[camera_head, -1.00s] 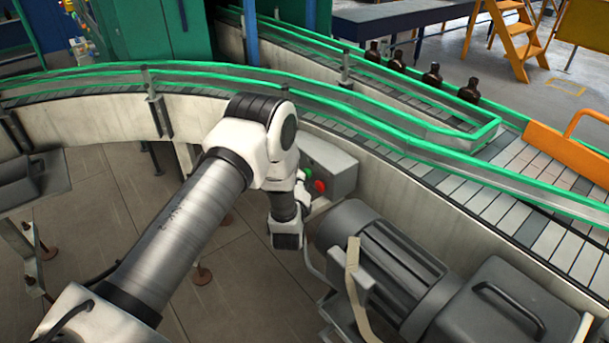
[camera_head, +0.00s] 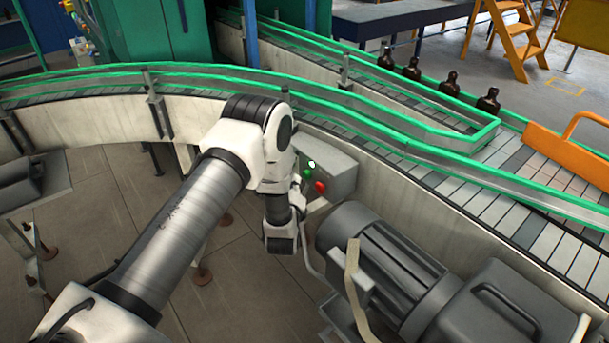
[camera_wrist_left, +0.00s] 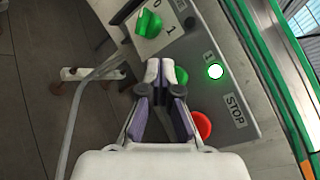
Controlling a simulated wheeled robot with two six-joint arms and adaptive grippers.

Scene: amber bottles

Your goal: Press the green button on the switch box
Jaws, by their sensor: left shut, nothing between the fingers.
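The grey switch box (camera_head: 338,178) is fixed to the conveyor's side wall. It also shows in the left wrist view (camera_wrist_left: 180,50). Its green button (camera_wrist_left: 182,76) is partly hidden behind my left fingertips. The left gripper (camera_wrist_left: 159,70) is shut and empty, with its tips over or right beside the green button; I cannot tell whether they touch. A lamp (camera_wrist_left: 215,71) glows white with a green rim beside the button. The red button (camera_wrist_left: 202,125) by the STOP label is lower on the panel. My right gripper is not in view.
A green rotary switch (camera_wrist_left: 149,23) marked 0 and 1 is on the same panel. A grey motor (camera_head: 380,265) stands close to the right of my left wrist. The curved conveyor (camera_head: 90,82) runs behind. Several amber bottles (camera_head: 450,84) stand on the far belt.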

